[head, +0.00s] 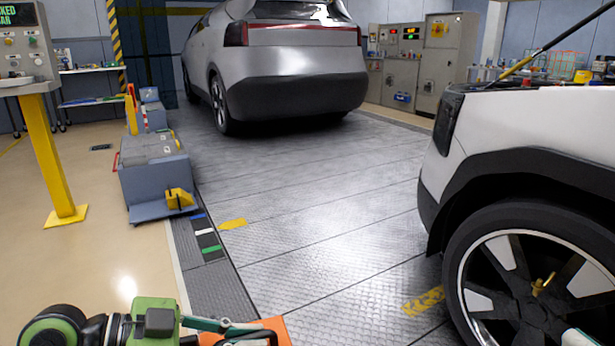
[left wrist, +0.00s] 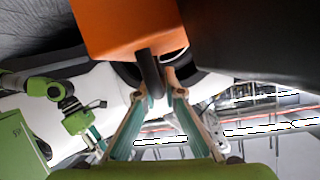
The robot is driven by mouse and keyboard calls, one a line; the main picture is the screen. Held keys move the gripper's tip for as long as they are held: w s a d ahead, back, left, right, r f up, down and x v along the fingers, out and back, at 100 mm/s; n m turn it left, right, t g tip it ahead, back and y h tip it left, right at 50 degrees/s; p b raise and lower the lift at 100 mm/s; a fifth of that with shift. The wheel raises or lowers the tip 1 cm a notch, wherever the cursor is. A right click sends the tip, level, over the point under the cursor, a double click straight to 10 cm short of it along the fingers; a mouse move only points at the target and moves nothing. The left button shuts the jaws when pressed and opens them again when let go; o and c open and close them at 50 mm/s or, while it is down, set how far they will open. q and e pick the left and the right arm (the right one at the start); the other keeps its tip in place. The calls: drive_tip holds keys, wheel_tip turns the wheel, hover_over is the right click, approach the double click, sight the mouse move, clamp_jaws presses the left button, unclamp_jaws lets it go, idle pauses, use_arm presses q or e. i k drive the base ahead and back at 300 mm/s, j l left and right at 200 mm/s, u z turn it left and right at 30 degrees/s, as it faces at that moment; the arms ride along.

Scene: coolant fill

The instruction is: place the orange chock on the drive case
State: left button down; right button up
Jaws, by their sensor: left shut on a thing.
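The orange chock (head: 272,328) is at the bottom edge of the head view, partly cut off. My left gripper (head: 240,332) is shut on it. In the left wrist view the orange chock (left wrist: 125,28) fills the top middle, and the fingers close on its dark handle (left wrist: 150,75). A grey-blue case (head: 155,170), which looks like the drive case, stands on the left floor, well beyond the gripper. A yellow chock (head: 179,199) sits on its front ledge. My right gripper (head: 580,339) shows only a teal finger part at the bottom right; its opening is unclear.
A white car (head: 540,125) stands close on the right, its wheel (head: 530,275) near the bottom edge. A silver car (head: 275,65) stands ahead. The metal plate floor between them is clear. A yellow post (head: 52,160) carries a control panel on the left.

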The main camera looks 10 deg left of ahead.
sight(147, 213)
drive_tip(key=i+j+u, duration=0.6)
drive_tip(key=i+u, duration=0.25)
drive_tip(key=i+j+u, duration=0.1)
drive_tip(key=i+u, duration=0.3)
drive_tip(key=i+j, duration=0.1)
drive_tip(key=i, duration=1.35)
drive_tip(key=i+z, duration=0.25)
drive_tip(key=i, duration=0.2)
drive_tip(key=i+j+z, duration=0.25)
drive_tip(key=i, duration=0.15)
drive_tip(key=i+j+z, duration=0.15)
drive_tip(key=i+z, duration=0.15)
drive_tip(key=i, duration=0.1)
